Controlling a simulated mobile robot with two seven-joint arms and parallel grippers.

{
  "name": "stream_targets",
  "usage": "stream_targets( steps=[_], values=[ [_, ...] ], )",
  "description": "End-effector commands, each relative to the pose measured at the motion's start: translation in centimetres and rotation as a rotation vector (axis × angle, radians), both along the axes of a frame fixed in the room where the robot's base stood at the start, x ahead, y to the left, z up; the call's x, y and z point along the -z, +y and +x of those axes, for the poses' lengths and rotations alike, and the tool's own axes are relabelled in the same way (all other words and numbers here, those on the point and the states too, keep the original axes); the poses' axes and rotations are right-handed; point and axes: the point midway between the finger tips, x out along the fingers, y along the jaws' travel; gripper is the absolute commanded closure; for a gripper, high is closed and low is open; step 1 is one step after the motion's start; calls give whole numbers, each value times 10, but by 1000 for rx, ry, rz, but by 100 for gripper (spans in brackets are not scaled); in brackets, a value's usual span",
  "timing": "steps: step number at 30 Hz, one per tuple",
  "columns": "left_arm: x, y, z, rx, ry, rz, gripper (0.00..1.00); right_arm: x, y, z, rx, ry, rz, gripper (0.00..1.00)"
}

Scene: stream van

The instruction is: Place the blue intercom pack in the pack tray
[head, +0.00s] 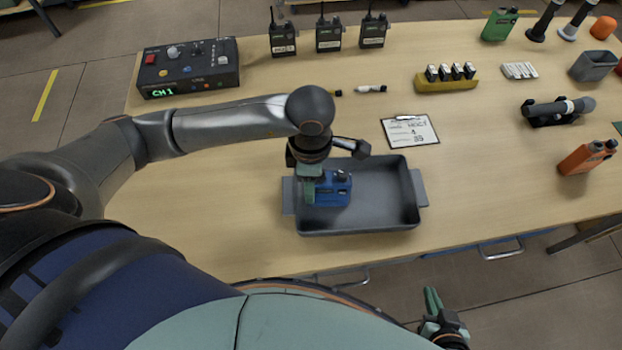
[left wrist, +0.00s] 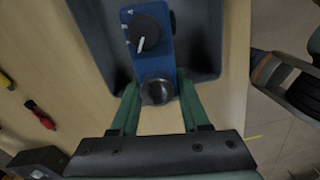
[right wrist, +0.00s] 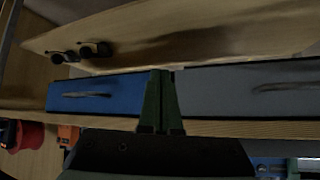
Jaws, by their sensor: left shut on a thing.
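The blue intercom pack (head: 338,190) is in my left gripper (head: 312,188), inside the left end of the dark grey pack tray (head: 395,228). In the left wrist view the pack (left wrist: 165,58) shows its black knobs between the two green fingers (left wrist: 158,95), with the tray (left wrist: 205,45) around it. I cannot tell whether the pack touches the tray floor. The rest of the tray is empty. My right gripper (head: 432,300) is off the table's front edge. In the right wrist view its fingers (right wrist: 160,85) are together with nothing between them.
A clipboard (head: 410,131) lies behind the tray. A control box (head: 188,68) and several black radios (head: 328,35) stand at the back left. An orange pack (head: 586,157) and a microphone (head: 558,110) are at the right. The table right of the tray is clear.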

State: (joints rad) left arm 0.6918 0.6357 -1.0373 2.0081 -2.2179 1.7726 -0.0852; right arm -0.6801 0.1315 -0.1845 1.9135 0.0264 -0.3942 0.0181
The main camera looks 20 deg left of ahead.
Motion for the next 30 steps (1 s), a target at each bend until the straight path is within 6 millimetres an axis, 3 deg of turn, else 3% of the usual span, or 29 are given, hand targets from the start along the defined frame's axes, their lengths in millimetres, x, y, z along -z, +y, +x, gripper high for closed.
stream_targets(
  steps=[11,12,20,30],
  values=[
    [5,-1,0,2,-3,-1,100,4,0,1,0,-2,0,100],
    [6,-1,0,1,-1,-1,53,4,0,1,0,-1,0,100],
    [4,-1,0,1,0,-1,24,2,0,1,0,-2,0,100],
    [0,-1,0,1,0,-1,23,-2,0,1,1,-2,0,100]
  ],
)
